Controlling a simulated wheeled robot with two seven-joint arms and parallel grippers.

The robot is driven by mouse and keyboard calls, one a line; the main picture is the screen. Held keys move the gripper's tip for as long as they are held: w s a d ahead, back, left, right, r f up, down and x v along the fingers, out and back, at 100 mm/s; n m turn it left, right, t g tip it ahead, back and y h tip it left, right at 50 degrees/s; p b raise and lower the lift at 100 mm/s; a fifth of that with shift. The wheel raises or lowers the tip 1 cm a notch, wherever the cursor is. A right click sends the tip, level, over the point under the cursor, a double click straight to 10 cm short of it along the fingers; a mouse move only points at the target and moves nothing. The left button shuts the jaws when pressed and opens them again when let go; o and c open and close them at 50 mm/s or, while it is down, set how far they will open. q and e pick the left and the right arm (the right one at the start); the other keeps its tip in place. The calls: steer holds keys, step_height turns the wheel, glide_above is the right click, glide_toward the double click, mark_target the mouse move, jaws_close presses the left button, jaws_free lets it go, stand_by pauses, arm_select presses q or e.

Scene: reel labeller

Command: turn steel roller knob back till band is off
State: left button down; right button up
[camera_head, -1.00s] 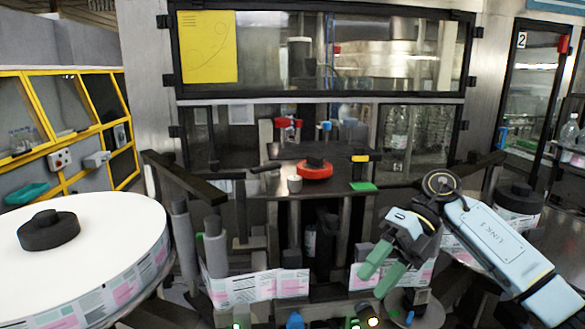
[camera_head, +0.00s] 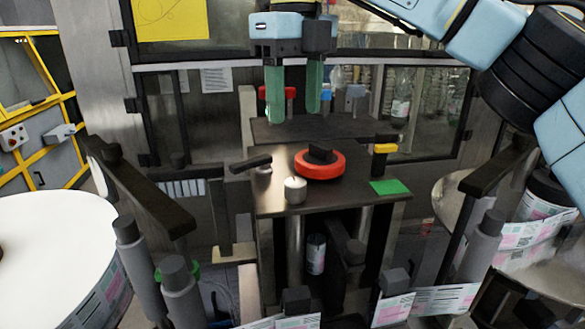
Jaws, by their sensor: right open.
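My right gripper (camera_head: 294,98) comes in from the upper right, with its two green fingers pointing down, spread apart and empty. It hangs above the back of the dark machine plate (camera_head: 270,203). A small steel-coloured cylinder (camera_head: 295,190), which looks like the steel knob, stands upright near the plate's front left edge, below and apart from the fingers. The printed label band (camera_head: 445,299) runs along the lower front; part of it is cut off by the picture's bottom edge. I cannot tell how the band touches any roller. My left gripper is not in view.
A red ring knob with a black grip (camera_head: 319,164) sits beside the steel one. A yellow-topped post (camera_head: 384,147) and a green pad (camera_head: 390,187) are to the right. Grey rollers (camera_head: 135,262) and dark bars flank the plate. A white-topped reel (camera_head: 50,250) fills the lower left.

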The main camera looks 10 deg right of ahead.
glide_above(296, 182)
step_height(296, 182, down, 6)
steer(key=shift+s+r+b, duration=0.1)
steer(key=shift+s+b, duration=0.05)
steer(key=shift+b, duration=0.25)
step_height(296, 182, down, 5)
steer(key=shift+f, duration=0.6)
steer(key=c, duration=1)
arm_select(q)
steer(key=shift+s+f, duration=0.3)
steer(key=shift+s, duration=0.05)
